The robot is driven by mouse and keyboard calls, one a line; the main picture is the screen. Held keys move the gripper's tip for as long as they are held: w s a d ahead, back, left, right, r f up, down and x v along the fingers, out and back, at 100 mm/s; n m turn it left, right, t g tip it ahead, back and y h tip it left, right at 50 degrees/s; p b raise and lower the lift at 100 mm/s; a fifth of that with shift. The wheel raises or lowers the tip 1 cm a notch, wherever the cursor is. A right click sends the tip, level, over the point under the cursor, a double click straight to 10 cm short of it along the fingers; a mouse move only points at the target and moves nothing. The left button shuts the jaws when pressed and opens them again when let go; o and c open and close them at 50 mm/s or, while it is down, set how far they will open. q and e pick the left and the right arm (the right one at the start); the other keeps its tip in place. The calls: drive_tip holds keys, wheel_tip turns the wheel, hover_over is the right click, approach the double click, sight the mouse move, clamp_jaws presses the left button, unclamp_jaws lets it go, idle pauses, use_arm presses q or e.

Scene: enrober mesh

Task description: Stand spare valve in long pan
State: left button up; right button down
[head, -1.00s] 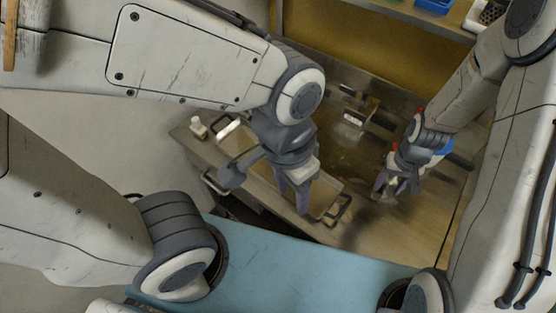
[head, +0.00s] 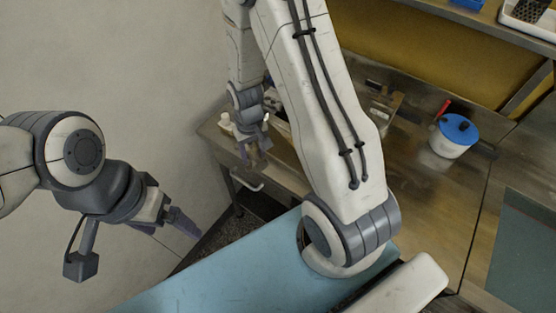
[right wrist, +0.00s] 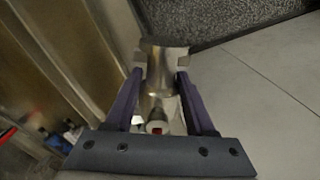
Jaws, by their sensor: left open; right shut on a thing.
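The spare valve (right wrist: 165,88) is a shiny metal cylindrical piece with a small red spot at its near end. In the right wrist view it is between the two purple fingers of my right gripper (right wrist: 162,76), which is shut on it. My left gripper (head: 183,225) is open and empty, off to the left, away from the counter.
A white tub with a blue lid (head: 455,135) stands on the counter's right part, a red-handled thing beside it. A metal fixture (head: 381,96) is at the back.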

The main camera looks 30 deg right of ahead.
drive_tip(key=s+d+r+m+b, duration=0.2)
drive_tip(key=s+d+m+b, duration=0.45)
drive_tip(key=m, duration=0.85)
drive_tip(key=s+d+r+m+b, duration=0.25)
drive_tip(key=s+d+m, duration=0.45)
drive_tip(key=d+m, duration=0.7)
drive_tip(key=w+a+f, duration=0.1)
drive_tip(key=w+f, duration=0.1)
drive_tip(key=w, duration=0.1)
drive_tip(key=w+a+f+m, duration=0.1)
drive_tip(key=w+a+f, duration=0.1)
drive_tip(key=w, duration=0.2)
drive_tip(key=w+a+f+m+p, duration=0.1)
drive_tip(key=w+a+f, duration=0.1)
drive_tip(key=w+f, duration=0.1)
drive_tip(key=shift+w, duration=0.65)
wheel_tip(320, 180, down, 4)
drive_tip(key=shift+r+p, duration=0.15)
drive_tip(key=shift+p, duration=0.3)
drive_tip(key=shift+d, duration=0.1)
drive_tip(key=shift+f, duration=0.2)
